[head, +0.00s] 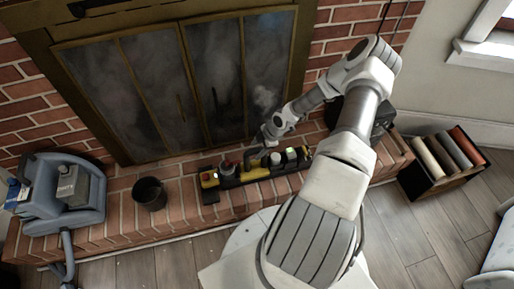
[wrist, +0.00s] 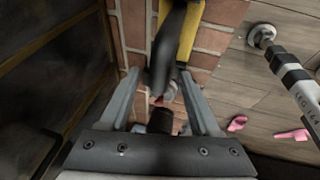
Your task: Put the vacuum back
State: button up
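A long black-and-yellow device (head: 255,172), perhaps the vacuum, lies on the brick hearth in front of the fireplace screen. My gripper (head: 268,140) is over its middle, pointing down. In the wrist view my gripper (wrist: 158,78) has its two fingers apart, one on each side of a dark part of the device (wrist: 162,55), with its yellow part (wrist: 188,35) just beyond. A gap shows beside the left finger; contact at the right finger is unclear. A blue-grey machine (head: 62,200) with a hose, which could also be a vacuum, stands at the hearth's left end.
A black bucket (head: 149,193) stands on the hearth between machine and device. A dark crate of rolls (head: 443,160) sits on the floor at right. The front wood floor is partly clear.

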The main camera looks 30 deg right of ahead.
jog(key=shift+r, duration=0.1)
jog(key=p+v, duration=0.4)
jog(key=v, duration=0.8)
jog(key=shift+w, duration=0.1)
